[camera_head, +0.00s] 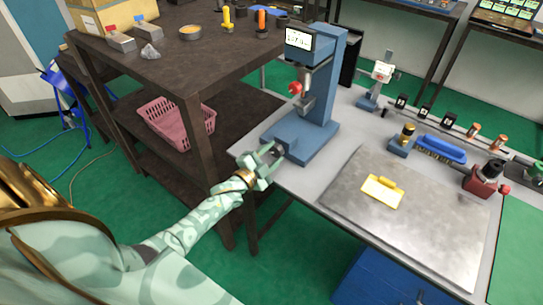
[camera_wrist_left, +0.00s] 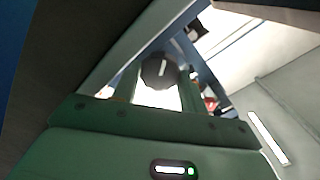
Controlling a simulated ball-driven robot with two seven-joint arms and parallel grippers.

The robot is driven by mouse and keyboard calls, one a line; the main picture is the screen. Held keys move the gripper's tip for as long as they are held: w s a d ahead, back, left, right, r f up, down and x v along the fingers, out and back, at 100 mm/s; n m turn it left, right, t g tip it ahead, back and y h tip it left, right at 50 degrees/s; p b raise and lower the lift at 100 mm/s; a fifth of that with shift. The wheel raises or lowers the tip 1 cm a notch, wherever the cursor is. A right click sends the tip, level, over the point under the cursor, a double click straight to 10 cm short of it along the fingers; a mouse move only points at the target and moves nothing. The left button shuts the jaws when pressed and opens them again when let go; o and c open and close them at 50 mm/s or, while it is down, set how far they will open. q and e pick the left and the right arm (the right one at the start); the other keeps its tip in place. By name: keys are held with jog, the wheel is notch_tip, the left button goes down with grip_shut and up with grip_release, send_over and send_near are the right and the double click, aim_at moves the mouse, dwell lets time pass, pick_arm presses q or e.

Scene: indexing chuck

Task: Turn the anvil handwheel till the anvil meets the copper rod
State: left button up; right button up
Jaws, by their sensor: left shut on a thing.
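A blue bench press-like machine (camera_head: 325,90) with a small display stands at the back left corner of the grey bench. My left gripper (camera_head: 273,157) is at the front left of its base. In the left wrist view a dark ribbed round knob with a white mark, apparently the anvil handwheel (camera_wrist_left: 158,72), sits between the fingers of my left gripper (camera_wrist_left: 160,88), which is shut on it. The anvil and any rod inside the machine are too small to make out. Copper-coloured cylinders (camera_head: 473,129) stand at the bench's right. My right gripper is not in view.
A dark shelf (camera_head: 185,75) with a pink basket (camera_head: 178,122) stands close beside my left arm.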

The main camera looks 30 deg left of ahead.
pick_arm(q)
jog(key=m+b, duration=0.2)
jog(key=m, duration=0.4)
jog(key=shift+f, duration=0.2)
jog(key=m+b, duration=0.1)
jog(key=m, duration=0.2)
jog(key=shift+m+b, duration=0.4)
jog(key=shift+r+m+b, duration=0.1)
jog(key=shift+m+b, duration=0.55)
jog(key=shift+m, duration=0.75)
jog(key=o, duration=1)
